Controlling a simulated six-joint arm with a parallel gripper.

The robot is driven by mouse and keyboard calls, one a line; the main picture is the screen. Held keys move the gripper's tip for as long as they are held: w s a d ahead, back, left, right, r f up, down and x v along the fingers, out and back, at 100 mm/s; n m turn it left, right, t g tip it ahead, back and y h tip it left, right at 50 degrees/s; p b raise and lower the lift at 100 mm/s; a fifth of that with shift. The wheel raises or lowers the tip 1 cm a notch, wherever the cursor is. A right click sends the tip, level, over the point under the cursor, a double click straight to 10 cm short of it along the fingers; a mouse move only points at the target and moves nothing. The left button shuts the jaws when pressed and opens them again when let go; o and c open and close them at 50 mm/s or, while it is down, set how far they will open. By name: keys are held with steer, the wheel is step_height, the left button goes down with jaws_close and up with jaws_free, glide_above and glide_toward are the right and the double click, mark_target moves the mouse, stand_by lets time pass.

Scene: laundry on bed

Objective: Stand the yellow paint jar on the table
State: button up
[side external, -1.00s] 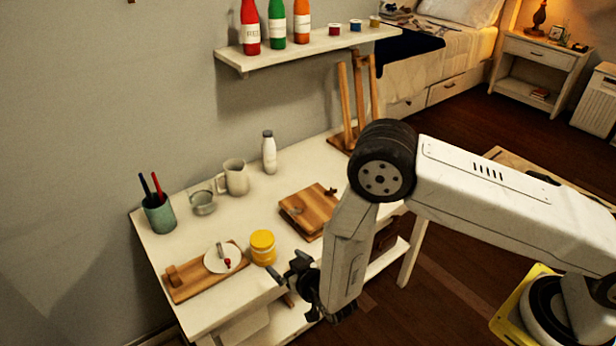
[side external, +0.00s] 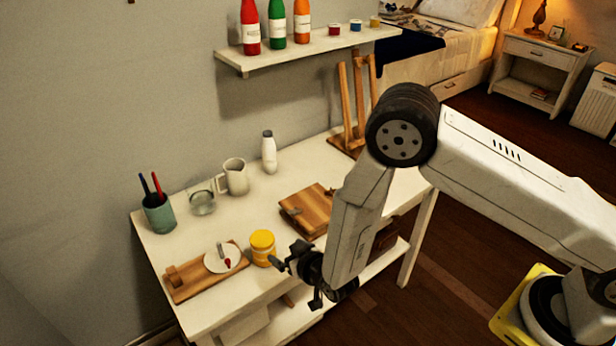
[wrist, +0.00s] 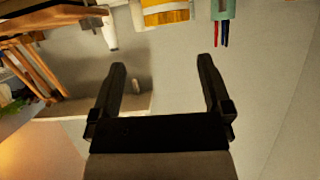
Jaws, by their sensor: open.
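The yellow paint jar (side external: 262,248) stands upright on the white table (side external: 240,222), near its front edge, with a yellow lid and a pale band. My gripper (side external: 296,280) is open and empty, just to the right of the jar and apart from it, by the table's front edge. In the wrist view my gripper (wrist: 160,82) shows two spread fingers with nothing between them. A yellow and white part, which looks like the jar (wrist: 165,14), is cut off by the top edge there.
A wooden board (side external: 205,273) with a white dish lies left of the jar. A stacked wooden board (side external: 308,209) lies behind my gripper. A pen cup (side external: 159,214), glass (side external: 202,203), pitcher (side external: 234,177) and white bottle (side external: 269,153) stand along the back. A shelf (side external: 310,47) hangs above.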

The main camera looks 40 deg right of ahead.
steer(key=s+d+r+g, duration=0.4)
steer(key=d+r+g, duration=0.1)
steer(key=d+r, duration=0.45)
steer(key=s+d+r+g, duration=0.2)
steer(key=s+d+r, duration=0.1)
steer(key=s, duration=0.4)
steer(key=s+d+r+g, duration=0.3)
steer(key=s+d+r, duration=0.1)
steer(key=s, duration=0.3)
steer(key=shift+d+g, duration=0.3)
steer(key=shift+d, duration=0.35)
